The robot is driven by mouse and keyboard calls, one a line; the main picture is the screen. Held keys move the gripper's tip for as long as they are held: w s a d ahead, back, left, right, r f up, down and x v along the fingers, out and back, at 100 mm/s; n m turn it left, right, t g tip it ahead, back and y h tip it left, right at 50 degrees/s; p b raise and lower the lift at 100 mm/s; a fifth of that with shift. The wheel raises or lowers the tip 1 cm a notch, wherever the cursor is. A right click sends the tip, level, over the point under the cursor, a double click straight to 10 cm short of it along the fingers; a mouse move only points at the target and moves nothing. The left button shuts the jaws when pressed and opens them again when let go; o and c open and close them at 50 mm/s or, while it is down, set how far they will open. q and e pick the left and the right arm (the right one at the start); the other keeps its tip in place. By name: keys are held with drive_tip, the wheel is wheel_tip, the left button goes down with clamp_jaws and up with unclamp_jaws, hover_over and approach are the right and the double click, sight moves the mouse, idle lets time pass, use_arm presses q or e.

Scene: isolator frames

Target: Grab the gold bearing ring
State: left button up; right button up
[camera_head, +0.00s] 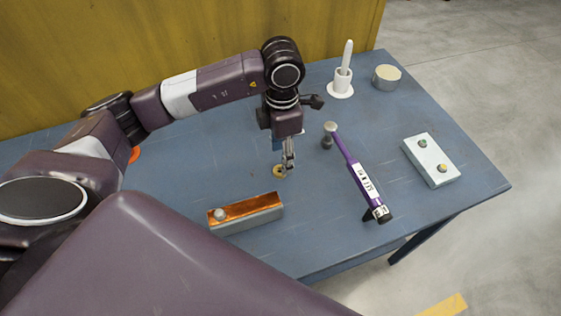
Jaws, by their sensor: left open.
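The gold bearing ring (279,171) lies flat on the blue table, near its middle. My left gripper (287,169) points straight down with its fingertips at the ring, overlapping it in the picture. The jaws are open. Part of the ring is hidden behind the fingers, and I cannot tell whether they touch it. My right gripper is not in view.
A grey block with a copper top (246,212) stands in front of the ring. A purple tool (352,172) lies to the right, beside a white button box (431,160). A white holder (341,84) and a round tin (386,77) stand behind. The blue table (310,245) has bare front space.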

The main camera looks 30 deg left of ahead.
sight(280, 170)
use_arm(q)
drive_tip(key=shift+s+f, duration=0.2)
drive_tip(key=shift+f, duration=0.25)
drive_tip(key=shift+s+f+p, duration=0.1)
drive_tip(key=shift+f+p, duration=0.2)
drive_tip(key=shift+p, duration=0.2)
drive_tip(key=f, duration=0.1)
drive_tip(key=f+p, duration=0.1)
drive_tip(key=f, duration=0.1)
drive_tip(key=shift+w+a+f, duration=0.25)
drive_tip(key=shift+a+f, duration=0.05)
drive_tip(key=shift+f, duration=0.45)
drive_tip(key=c, duration=1.1)
clamp_jaws()
drive_tip(key=shift+r, duration=0.1)
